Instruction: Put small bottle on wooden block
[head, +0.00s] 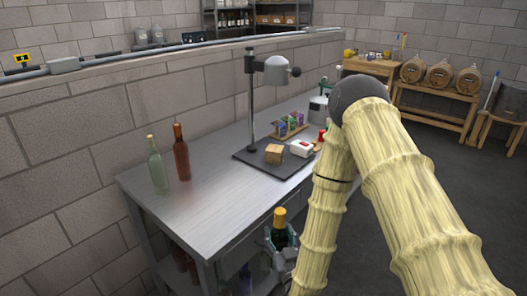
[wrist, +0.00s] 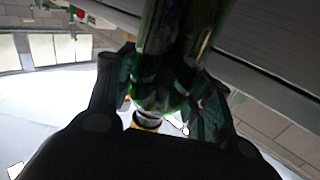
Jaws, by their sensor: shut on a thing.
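The small bottle (head: 280,238) is dark with an orange-yellow cap. It stands roughly upright in my gripper (head: 281,254), in front of the table's front edge in the head view. In the wrist view, my gripper (wrist: 160,95) has its fingers closed around dark green glass of the bottle (wrist: 170,35); the picture is dark there. The wooden block (head: 273,154) sits on the dark base plate of a stand, with nothing on it. The gripper and bottle are apart from it, nearer to the camera. The bottle's lower part is hidden in the head view.
A clear green bottle (head: 157,166) and a brown bottle (head: 181,155) stand at the table's left. The stand's post (head: 250,105) rises behind the block. A white-and-red box (head: 301,148) lies beside the block. The metal table (head: 205,205) is bare at the front.

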